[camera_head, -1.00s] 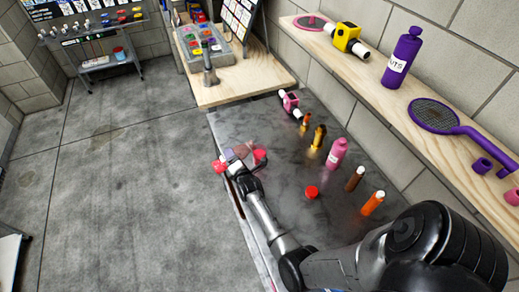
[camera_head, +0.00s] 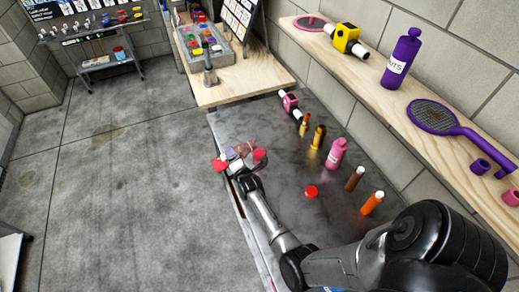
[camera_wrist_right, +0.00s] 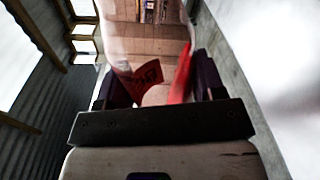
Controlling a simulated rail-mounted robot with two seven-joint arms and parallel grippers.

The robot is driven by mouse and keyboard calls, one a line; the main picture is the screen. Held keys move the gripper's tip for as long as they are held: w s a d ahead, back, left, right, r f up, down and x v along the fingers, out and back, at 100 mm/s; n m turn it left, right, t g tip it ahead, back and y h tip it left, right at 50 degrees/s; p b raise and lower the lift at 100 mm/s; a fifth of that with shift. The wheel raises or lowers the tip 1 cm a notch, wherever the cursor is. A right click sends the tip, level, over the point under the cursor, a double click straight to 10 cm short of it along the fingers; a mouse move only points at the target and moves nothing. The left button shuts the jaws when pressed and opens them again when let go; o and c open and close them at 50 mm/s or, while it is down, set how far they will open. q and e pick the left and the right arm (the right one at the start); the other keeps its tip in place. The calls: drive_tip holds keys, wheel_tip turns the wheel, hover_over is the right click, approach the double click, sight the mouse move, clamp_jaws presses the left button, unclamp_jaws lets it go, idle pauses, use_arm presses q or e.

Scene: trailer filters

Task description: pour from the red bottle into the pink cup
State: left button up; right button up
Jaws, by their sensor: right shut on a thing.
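My right gripper (camera_head: 240,164) is at the table's left edge in the head view. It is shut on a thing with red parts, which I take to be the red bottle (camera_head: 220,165). In the right wrist view a red piece with dark lettering (camera_wrist_right: 146,80) shows between the dark fingers (camera_wrist_right: 162,92). A pale pinkish shape (camera_head: 240,150) is right at the gripper in the head view; I cannot tell whether it is the pink cup or part of the held thing. The held thing's tilt and opening are unclear. My left gripper is out of view.
On the grey table (camera_head: 270,215) stand a pink bottle (camera_head: 336,153), a brown bottle (camera_head: 354,179), an orange bottle (camera_head: 372,203) and a red cap (camera_head: 311,191). A wooden shelf (camera_head: 395,98) runs along the wall at the right. Open floor (camera_head: 130,200) lies left of the table.

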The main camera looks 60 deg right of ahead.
drive_tip(key=shift+s, duration=0.15)
drive_tip(key=shift+r, duration=0.15)
idle(0.4)
drive_tip(key=shift+d+r+m+p, duration=0.1)
drive_tip(key=shift+r+m+p, duration=0.05)
drive_tip(key=shift+m+p, duration=0.15)
drive_tip(key=shift+r, duration=0.1)
idle(0.3)
drive_tip(key=shift+s, duration=0.1)
